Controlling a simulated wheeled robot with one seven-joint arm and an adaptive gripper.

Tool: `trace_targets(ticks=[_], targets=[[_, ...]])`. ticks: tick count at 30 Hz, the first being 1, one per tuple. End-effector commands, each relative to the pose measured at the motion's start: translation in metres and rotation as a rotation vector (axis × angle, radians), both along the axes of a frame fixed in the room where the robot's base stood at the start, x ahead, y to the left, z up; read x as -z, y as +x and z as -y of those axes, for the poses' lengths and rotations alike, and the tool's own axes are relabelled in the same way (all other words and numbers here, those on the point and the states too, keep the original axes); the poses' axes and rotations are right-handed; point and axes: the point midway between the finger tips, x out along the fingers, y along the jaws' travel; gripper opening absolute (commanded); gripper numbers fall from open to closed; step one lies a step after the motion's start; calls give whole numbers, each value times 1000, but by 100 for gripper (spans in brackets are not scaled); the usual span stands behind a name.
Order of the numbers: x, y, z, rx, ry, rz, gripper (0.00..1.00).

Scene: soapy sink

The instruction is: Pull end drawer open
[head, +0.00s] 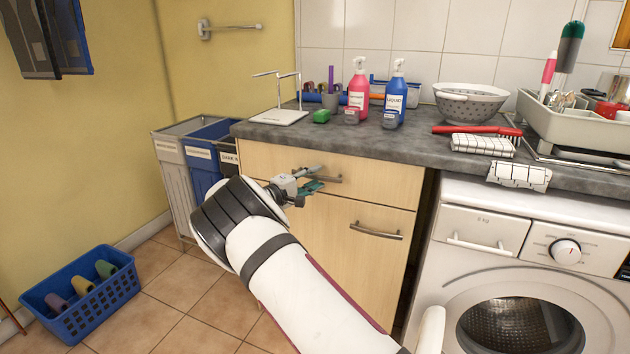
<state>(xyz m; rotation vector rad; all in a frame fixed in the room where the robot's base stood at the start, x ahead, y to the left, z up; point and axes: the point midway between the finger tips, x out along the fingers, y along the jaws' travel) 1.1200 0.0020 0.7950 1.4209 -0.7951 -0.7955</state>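The end drawer (375,183) is the light wood front under the left end of the grey countertop, and it looks closed. Its metal bar handle (333,180) shows only in part, with its left portion behind my gripper. My gripper (318,178) is at the left part of this handle, its fingers pointing right. The two fingers look spread, one above and one lower. I cannot tell whether they touch the handle.
Below is a cupboard door (350,255) with its own bar handle (376,231). A washing machine (530,270) stands to the right. Bins (205,160) stand left of the cabinet. A blue basket (80,295) sits on the tiled floor. Bottles and a colander (466,103) are on the countertop.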

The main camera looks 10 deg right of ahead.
Motion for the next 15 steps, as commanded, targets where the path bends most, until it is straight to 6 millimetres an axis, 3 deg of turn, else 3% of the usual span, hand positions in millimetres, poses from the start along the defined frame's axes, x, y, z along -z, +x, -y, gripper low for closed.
trace_targets(ticks=[12, 15], targets=[[0, 5, 8, 0, -1, 0, 33], [0, 4, 7, 0, -1, -1, 13]])
